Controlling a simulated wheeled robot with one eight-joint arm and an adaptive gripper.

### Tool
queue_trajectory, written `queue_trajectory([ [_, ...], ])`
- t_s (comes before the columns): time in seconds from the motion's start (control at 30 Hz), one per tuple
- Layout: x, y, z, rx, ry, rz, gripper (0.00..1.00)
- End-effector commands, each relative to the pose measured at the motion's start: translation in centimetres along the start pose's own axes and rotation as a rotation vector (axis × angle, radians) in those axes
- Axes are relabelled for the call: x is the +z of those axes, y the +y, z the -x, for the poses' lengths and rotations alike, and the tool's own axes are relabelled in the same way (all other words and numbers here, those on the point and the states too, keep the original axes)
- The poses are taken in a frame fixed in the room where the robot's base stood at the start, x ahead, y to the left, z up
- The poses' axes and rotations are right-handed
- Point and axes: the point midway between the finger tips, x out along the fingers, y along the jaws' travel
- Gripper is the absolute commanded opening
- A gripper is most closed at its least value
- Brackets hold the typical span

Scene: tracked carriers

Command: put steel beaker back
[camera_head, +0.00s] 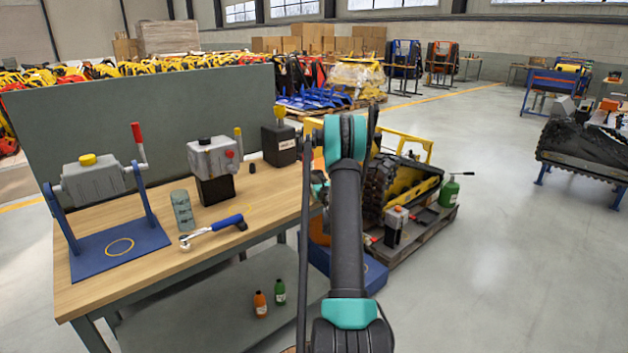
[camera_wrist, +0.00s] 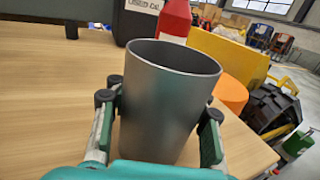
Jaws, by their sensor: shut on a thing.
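The steel beaker (camera_wrist: 165,105) is a grey, open-topped metal cup, upright and slightly tilted in the wrist view. My gripper (camera_wrist: 160,112) has one finger on each side of it and is shut on it. Wooden bench top shows around the beaker; I cannot tell whether its base touches the wood. In the head view my own arm hides the beaker and most of the gripper, near the bench's right end.
In the wrist view a red bottle (camera_wrist: 175,20), a black labelled box (camera_wrist: 133,22) and an orange round thing (camera_wrist: 231,92) stand behind the beaker. In the head view the workbench (camera_head: 105,285) holds a blue-handled ratchet (camera_head: 215,230), a grey-green cylinder (camera_head: 182,211) and a blue stand (camera_head: 112,248).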

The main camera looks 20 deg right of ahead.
Motion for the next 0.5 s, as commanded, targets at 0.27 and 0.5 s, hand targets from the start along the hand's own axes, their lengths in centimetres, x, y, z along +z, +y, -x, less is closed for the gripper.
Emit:
queue_trajectory([
  [0.27,-0.18,0.0,-0.01,0.0,0.0,0.0,0.0],
  [0.5,-0.2,-0.01,-0.01,0.0,0.0,0.0,0.63],
])
